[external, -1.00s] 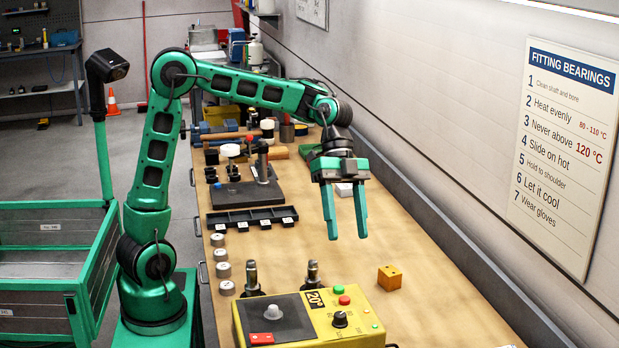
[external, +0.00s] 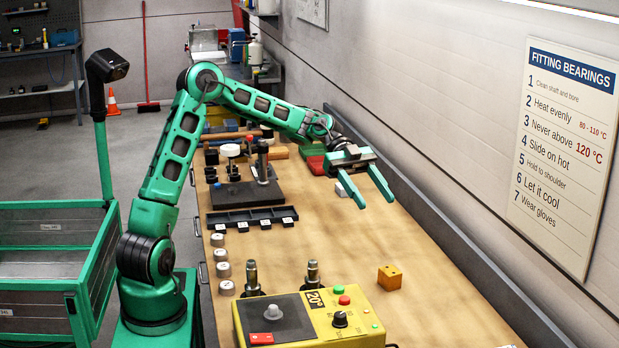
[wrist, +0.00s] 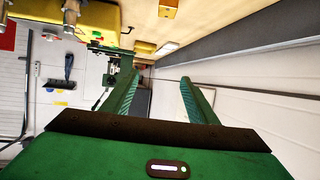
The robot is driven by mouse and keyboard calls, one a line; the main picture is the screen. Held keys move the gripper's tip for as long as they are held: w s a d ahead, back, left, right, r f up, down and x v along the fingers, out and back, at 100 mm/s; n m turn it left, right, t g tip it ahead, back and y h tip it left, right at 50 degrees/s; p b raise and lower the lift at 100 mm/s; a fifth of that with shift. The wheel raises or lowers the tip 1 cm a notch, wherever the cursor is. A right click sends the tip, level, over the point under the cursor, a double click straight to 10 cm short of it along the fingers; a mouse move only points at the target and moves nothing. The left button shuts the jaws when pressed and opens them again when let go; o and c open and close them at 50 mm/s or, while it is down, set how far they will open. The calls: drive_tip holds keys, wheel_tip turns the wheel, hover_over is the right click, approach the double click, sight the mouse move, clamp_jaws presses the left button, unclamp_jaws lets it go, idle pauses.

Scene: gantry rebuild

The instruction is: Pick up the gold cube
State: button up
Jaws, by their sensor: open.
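The gold cube (external: 390,277) rests on the wooden bench, right of the yellow control box, in the external view. In the wrist view a gold block at the top edge (wrist: 168,8), partly cut off, looks like the same cube. My gripper (external: 376,202) is open and empty. It is above the bench, farther from the external camera than the cube and well apart from it. Its two green fingers spread in the wrist view (wrist: 158,80), with nothing between them.
The yellow control box (external: 310,318) stands left of the cube. A black tray (external: 251,218) and a black stand (external: 246,193) are on the left. A grey ledge (external: 450,242) and wall bound the right side. Bench around the cube is clear.

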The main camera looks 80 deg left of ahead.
approach(385, 268)
drive_tip(key=shift+w+d+f, duration=0.15)
drive_tip(key=shift+w+f, duration=0.05)
drive_tip(key=shift+f, duration=0.3)
drive_tip(key=shift+w+d+f, duration=0.1)
drive_tip(key=shift+w+f, duration=0.1)
drive_tip(key=shift+f, duration=0.35)
drive_tip(key=x, duration=0.4)
drive_tip(key=shift+d+f, duration=0.2)
drive_tip(key=shift+d, duration=0.15)
drive_tip(key=shift+r+x, duration=0.15)
drive_tip(key=shift+x, duration=1.4)
drive_tip(key=shift+r+x, duration=0.1)
drive_tip(key=shift+x, duration=1.4)
drive_tip(key=shift+w, duration=0.2)
drive_tip(key=shift+c, duration=0.7)
drive_tip(key=c, duration=1.2)
drive_tip(key=shift+o, duration=0.2)
drive_tip(key=shift+r, duration=0.1)
